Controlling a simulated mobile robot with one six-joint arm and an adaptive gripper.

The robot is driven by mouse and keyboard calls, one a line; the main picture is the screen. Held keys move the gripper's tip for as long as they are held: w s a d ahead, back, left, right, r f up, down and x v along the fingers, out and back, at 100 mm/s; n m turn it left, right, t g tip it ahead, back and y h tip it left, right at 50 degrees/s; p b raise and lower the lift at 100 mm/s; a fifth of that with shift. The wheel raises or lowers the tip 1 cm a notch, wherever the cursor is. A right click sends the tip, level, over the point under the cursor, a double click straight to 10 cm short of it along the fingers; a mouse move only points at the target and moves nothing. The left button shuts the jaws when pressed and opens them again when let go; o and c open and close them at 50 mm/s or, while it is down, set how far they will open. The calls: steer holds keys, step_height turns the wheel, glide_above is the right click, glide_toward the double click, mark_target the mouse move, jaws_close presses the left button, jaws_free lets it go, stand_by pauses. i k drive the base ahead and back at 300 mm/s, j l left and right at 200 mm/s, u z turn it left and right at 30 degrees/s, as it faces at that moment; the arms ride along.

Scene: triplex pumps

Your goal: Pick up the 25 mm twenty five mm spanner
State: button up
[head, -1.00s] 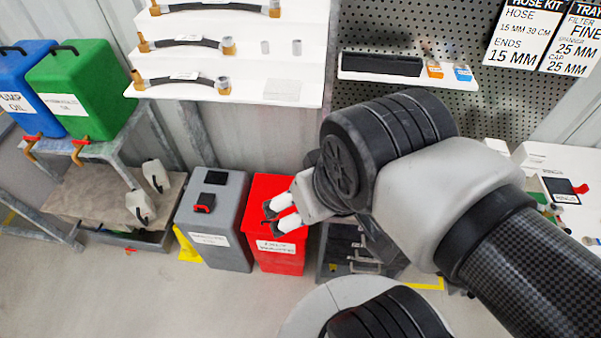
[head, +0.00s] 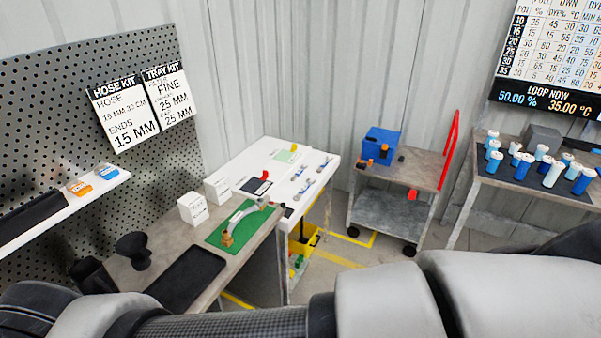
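I cannot make out a 25 mm spanner in this view. The tray kit card (head: 168,95) on the pegboard carries the words FINE and 25 MM. Its smaller lines are hard to read. My arm crosses the bottom of the view and hides what lies behind it. My gripper is out of view, so its state and anything in it do not show.
A grey-brown bench (head: 150,262) holds a black tray (head: 187,278), a green mat (head: 236,240) with a hose, and white boxes. A white table (head: 318,158) adjoins it. Beyond stand a trolley (head: 420,170) with a blue box (head: 381,146) and a bottle table.

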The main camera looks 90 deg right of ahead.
mark_target(327, 160)
steer(key=z, duration=2.15)
steer(key=i+l+z, duration=0.55)
steer(key=l+z, duration=0.15)
steer(key=l, duration=0.15)
